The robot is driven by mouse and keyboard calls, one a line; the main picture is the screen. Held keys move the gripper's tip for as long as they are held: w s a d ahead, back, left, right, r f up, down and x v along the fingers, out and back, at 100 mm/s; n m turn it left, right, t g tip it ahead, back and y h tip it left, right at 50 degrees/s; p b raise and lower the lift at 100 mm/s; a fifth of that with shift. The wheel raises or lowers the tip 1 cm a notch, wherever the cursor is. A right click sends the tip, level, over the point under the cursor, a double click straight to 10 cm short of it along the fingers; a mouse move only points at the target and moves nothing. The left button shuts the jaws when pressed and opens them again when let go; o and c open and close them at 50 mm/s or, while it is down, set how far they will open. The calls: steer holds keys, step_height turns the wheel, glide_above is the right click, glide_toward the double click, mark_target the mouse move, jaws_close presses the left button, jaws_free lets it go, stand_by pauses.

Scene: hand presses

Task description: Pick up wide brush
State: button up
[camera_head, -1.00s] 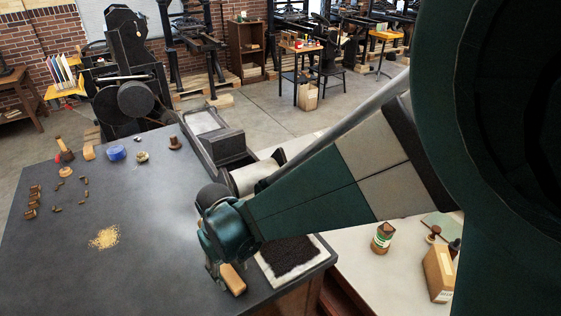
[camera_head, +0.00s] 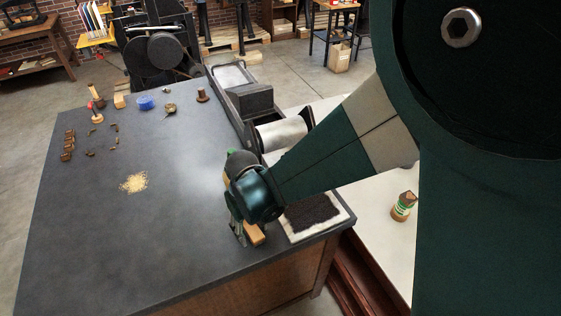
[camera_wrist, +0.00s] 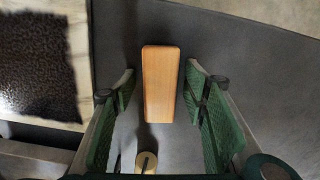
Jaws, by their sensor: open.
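A light wooden block-shaped piece (camera_wrist: 161,85), which looks like the wide brush, lies on the dark tabletop near its front edge. No bristles show, so I cannot be sure. It also shows in the head view (camera_head: 255,235), partly hidden by my gripper (camera_head: 238,228). In the wrist view my gripper (camera_wrist: 160,92) is open, with one green finger pad on each side of the piece. Gaps show on both sides, and I see no contact. A small round wooden end with a dark slit (camera_wrist: 147,162) shows below it.
A white-edged slab with a dark bristly patch (camera_head: 314,212) lies close to the right. A metal roller (camera_head: 283,134) stands behind my wrist. A pale granule pile (camera_head: 134,183) and several small items lie at left. The tabletop (camera_head: 150,240) between is clear.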

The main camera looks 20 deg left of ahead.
mark_target(252, 228)
stand_by(0.4)
steer(key=c, duration=1)
steer(key=shift+r, duration=0.1)
steer(key=shift+r+p, duration=0.35)
steer(key=shift+r, duration=4.55)
